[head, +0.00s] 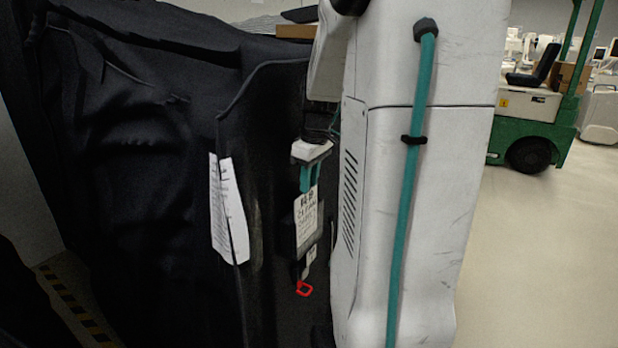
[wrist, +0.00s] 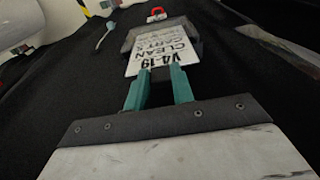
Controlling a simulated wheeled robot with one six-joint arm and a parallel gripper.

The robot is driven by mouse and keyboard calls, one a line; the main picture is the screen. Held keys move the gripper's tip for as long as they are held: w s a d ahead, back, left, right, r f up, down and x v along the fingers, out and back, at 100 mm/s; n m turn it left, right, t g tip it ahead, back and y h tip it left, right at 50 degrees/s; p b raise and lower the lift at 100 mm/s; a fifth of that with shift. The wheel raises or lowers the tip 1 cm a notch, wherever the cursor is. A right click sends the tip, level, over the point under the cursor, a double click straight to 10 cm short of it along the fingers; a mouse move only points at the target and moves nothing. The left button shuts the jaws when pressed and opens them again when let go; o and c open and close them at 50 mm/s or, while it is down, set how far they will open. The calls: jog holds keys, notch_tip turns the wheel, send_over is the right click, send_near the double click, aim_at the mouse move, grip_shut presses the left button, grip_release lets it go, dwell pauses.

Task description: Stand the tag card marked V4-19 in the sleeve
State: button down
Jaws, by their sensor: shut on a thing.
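The tag card V4-19 (wrist: 160,48) is white with black print, its marking at the end nearest my gripper. In the head view the card (head: 307,212) hangs upright below my gripper (head: 309,181). My teal fingers (wrist: 159,84) are shut on its top edge. The dark grey sleeve (wrist: 129,42) is on the black cover, and its edges show on both sides of the card's lower part. The sleeve also shows in the head view (head: 300,262). The card's lower part overlaps the sleeve; I cannot tell whether it is inside or in front.
A red clip (head: 304,289) and a small pale tag (head: 309,258) hang below the sleeve. A white printed sheet (head: 228,210) is on the black cover (head: 120,190) to the left. A green and white vehicle (head: 530,110) stands far right, with open floor before it.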

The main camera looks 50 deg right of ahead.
jog(key=c, duration=1.1)
grip_release()
jog(key=r, duration=0.5)
jog(key=s+r, duration=0.1)
jog(key=r, duration=0.1)
jog(key=shift+r, duration=0.4)
